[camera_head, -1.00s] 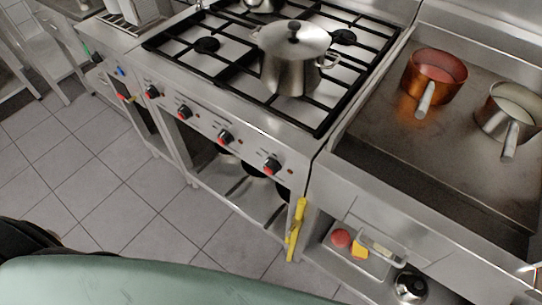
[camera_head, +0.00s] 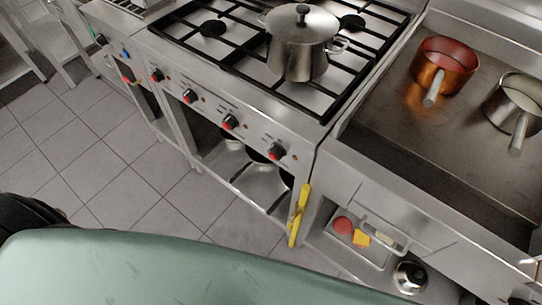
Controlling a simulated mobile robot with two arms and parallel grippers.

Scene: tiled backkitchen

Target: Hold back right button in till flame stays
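The gas stove (camera_head: 335,98) stands ahead with black grates on top. Its front panel has a row of several black knobs with red marks, including the rightmost knob (camera_head: 276,151), a middle knob (camera_head: 230,122) and a left knob (camera_head: 157,75). No flame shows at the burners I can see. A steel lidded pot (camera_head: 300,45) stands on the grates and hides the burner under it. Neither of my grippers is in view.
A flat steel griddle top (camera_head: 400,140) on the right carries a copper pan (camera_head: 443,65) and a steel saucepan (camera_head: 515,100). A yellow-handled tool (camera_head: 299,215) hangs upright at the stove's right front corner. A kettle (camera_head: 410,277) sits on the lower shelf. The tiled floor (camera_head: 110,150) is clear.

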